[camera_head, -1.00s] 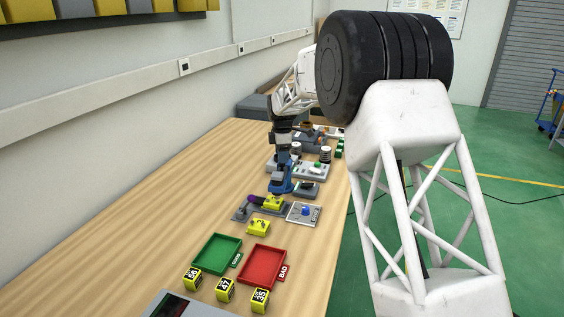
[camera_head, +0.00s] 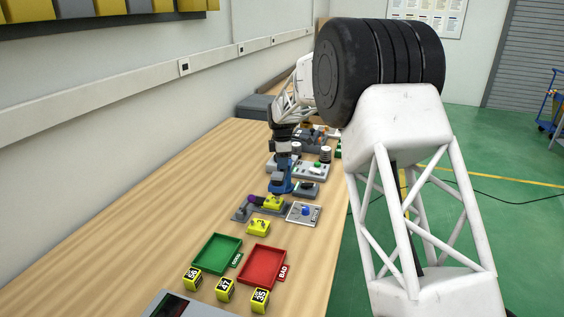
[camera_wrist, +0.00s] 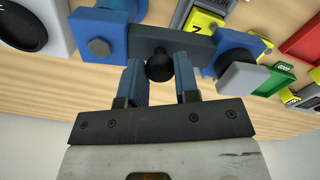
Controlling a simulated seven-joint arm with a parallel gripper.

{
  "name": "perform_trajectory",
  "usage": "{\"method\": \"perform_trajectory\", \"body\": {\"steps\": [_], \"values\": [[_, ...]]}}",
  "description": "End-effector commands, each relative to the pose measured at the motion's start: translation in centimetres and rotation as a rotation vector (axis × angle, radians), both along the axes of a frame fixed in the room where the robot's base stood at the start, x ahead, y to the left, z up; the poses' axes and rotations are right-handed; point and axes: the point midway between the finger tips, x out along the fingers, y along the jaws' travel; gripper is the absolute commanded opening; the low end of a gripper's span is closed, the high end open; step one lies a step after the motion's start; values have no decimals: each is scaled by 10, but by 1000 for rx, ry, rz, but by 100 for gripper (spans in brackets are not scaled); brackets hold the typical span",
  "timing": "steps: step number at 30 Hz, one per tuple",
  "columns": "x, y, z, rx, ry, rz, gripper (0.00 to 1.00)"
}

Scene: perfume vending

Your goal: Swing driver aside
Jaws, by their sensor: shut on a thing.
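The driver is a blue post with a dark swing bar (camera_wrist: 190,45). In the wrist view the bar runs across the top between blue blocks, with a black round knob (camera_wrist: 159,66) near its middle. My gripper (camera_wrist: 159,75) is shut on this knob, one finger on each side. In the head view the driver's blue post (camera_head: 282,183) stands on the bench just behind the grey fixture (camera_head: 242,213). My gripper reaches down onto it from above and hides its upper part.
Several numbered cubes (camera_head: 225,289) stand in front. A grey plate with a blue button (camera_head: 305,211) is to the right. The bench's left side is clear.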

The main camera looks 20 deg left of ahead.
Motion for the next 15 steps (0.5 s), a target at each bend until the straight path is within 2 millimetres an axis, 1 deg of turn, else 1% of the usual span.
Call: {"method": "perform_trajectory", "body": {"steps": [10,15], "values": [[0,1,0,0,0,-9,0],[-1,3,0,0,0,-46,0]]}}
